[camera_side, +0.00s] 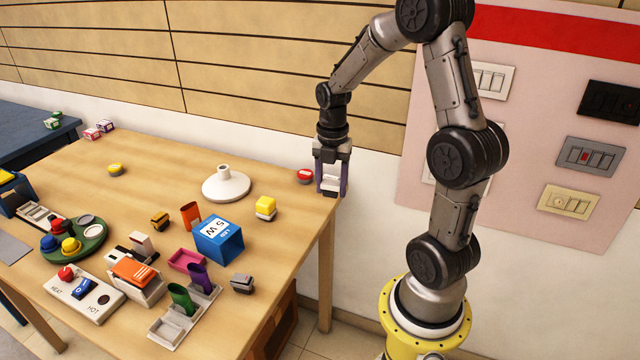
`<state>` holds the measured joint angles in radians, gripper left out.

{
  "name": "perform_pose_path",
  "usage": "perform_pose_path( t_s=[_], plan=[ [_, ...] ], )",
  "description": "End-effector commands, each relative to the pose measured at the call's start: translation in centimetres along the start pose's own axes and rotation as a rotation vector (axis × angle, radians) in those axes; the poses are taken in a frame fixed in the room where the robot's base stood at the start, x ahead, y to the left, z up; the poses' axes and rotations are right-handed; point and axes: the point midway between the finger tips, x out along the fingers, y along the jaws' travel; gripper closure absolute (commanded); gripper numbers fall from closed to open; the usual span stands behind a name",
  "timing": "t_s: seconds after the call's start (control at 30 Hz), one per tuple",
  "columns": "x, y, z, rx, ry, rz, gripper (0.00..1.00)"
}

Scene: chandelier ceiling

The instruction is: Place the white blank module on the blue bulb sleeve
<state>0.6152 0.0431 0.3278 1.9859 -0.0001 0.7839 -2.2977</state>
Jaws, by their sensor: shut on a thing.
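My gripper (332,190) points down at the table's right edge, shut on the white blank module (331,184). The module is small and white with a darker underside, and the fingers partly hide it. I cannot tell from this view whether it is touching the tabletop. The blue bulb sleeve (232,245) is a blue box with a white "5 W" label on its top. It stands on the table, to the left of and nearer the camera than my gripper, well apart from it. Its top looks clear.
A red-topped module (304,176) sits just left of my gripper. A yellow-topped module (265,207) and a white round lamp base (226,187) stand beyond the sleeve. A pink tray (187,261) and a holder with purple and green pieces (185,316) lie close by the sleeve.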

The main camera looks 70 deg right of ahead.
Motion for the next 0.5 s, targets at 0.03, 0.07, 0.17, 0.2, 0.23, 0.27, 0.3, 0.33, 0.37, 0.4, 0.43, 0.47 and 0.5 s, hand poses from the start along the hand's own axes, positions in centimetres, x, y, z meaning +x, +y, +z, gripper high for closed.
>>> perform_pose_path(
  t_s=[0.03, 0.07, 0.17, 0.2, 0.23, 0.27, 0.3, 0.33, 0.37, 0.4, 0.43, 0.47, 0.5],
  plan=[
    [-0.1, -0.3, -0.2, 0.0, 0.0, 0.0, 0.97],
    [-0.2, -0.4, -0.3, 0.0, 0.001, -0.001, 0.97],
    [-0.3, -0.6, -0.5, 0.002, 0.001, -0.001, 0.97],
    [-0.3, -0.6, -0.6, 0.008, 0.001, -0.001, 0.97],
    [-0.3, -0.7, -0.6, 0.016, 0.001, -0.001, 0.97],
    [-0.3, -0.7, -0.7, 0.028, 0.001, -0.001, 0.97],
    [-0.4, -0.8, -0.7, 0.05, 0.0, -0.001, 0.97],
    [-0.4, -0.9, -0.8, 0.07, 0.0, 0.0, 0.97],
    [-0.5, -0.9, -0.8, 0.096, 0.0, 0.0, 0.97],
    [-0.7, -0.9, -0.8, 0.134, 0.0, 0.0, 0.97],
    [-0.9, -0.8, -0.8, 0.164, 0.0, 0.001, 0.97],
    [-1.1, -0.6, -0.8, 0.195, -0.001, 0.001, 0.97],
    [-1.6, -0.1, -1.1, 0.229, -0.001, 0.002, 0.97]
  ],
)
